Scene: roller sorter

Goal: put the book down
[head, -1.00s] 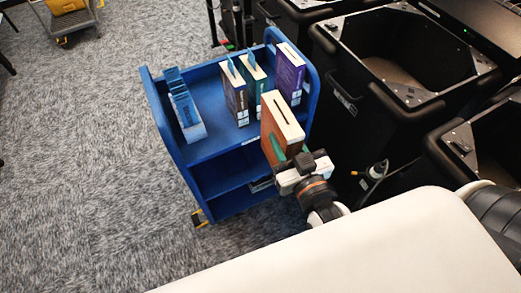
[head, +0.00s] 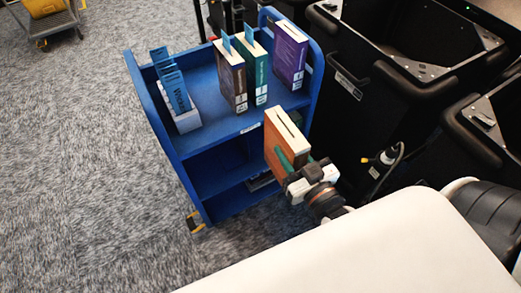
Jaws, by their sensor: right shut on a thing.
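An orange-brown book (head: 279,148) with pale page edges is held upright in my right gripper (head: 298,168). The gripper is shut on its near side, and a green patch shows on the cover by the fingers. The book is in front of the blue cart (head: 205,150), near its right front corner, and overlaps the lower shelf in the picture. I cannot tell its exact height against the top shelf. My left gripper is not in view.
On the cart's top shelf stand a dark brown book (head: 229,78), a green book (head: 252,72) and a purple book (head: 290,58). A white box of blue cards (head: 175,95) is at left. The front middle is clear. Black bins (head: 410,100) stand at right.

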